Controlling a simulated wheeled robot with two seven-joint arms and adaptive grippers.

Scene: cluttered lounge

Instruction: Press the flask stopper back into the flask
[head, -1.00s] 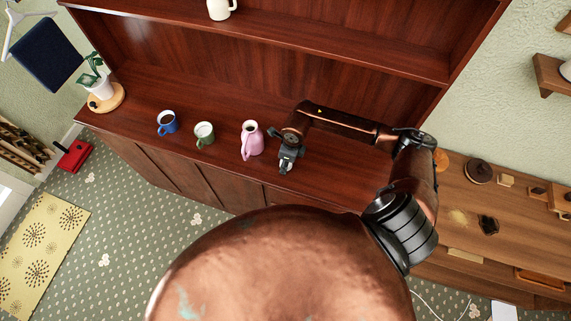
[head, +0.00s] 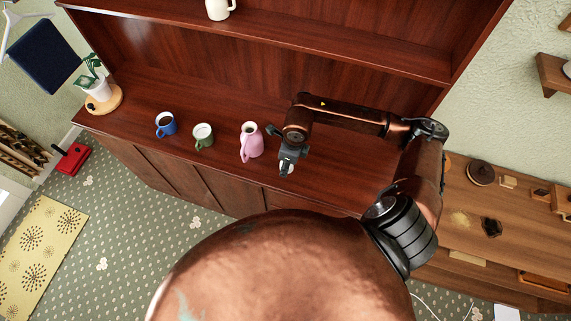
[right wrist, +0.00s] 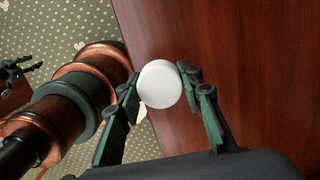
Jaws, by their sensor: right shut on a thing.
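The pink flask (head: 251,143) stands upright on the wooden cabinet top, its mouth open with no stopper in it. My right gripper (head: 287,166) is just right of the flask, apart from it, pointing down. It is shut on the white round flask stopper (right wrist: 160,84), which sits between the green-padded fingers in the right wrist view. The stopper shows only as a small pale spot in the head view. What looks like part of my left gripper (right wrist: 22,70) shows small at the left edge of the right wrist view; its jaws are unclear.
A green mug (head: 203,137) and a blue mug (head: 166,125) stand left of the flask. A potted plant (head: 96,88) is at the cabinet's far left end. A shelf (head: 330,50) with a cream jug (head: 219,9) overhangs the back. The cabinet top right of my gripper is clear.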

